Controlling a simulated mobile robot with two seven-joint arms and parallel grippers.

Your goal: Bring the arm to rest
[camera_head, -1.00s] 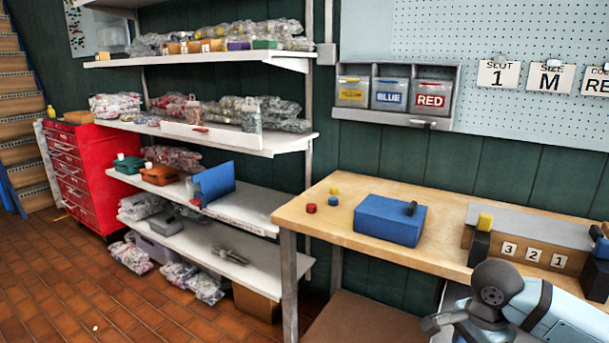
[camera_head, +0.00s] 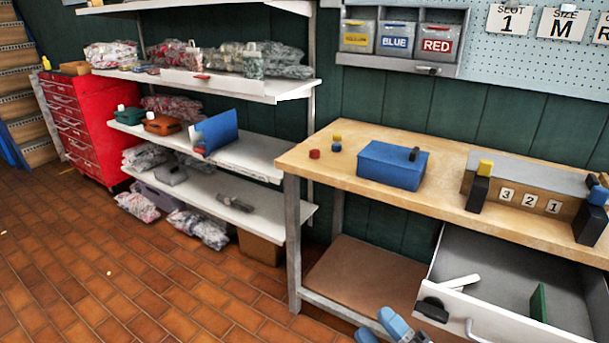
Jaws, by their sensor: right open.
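My right gripper (camera_head: 380,325) shows only in part at the bottom edge of the head view, right of centre. Its blue and light grey parts stand a little apart, and I see nothing held between them. It appears in front of the workbench's lower shelf, left of the open drawer's front. The rest of the right arm is cut off by the frame. My left gripper and arm are out of view.
The open drawer (camera_head: 462,306) juts out under the wooden workbench (camera_head: 310,160), with a green piece (camera_head: 538,303) inside. A blue box (camera_head: 392,166) and a numbered block (camera_head: 525,192) stand on top. White shelves (camera_head: 240,155) stand left; the brick floor (camera_head: 150,280) is largely clear.

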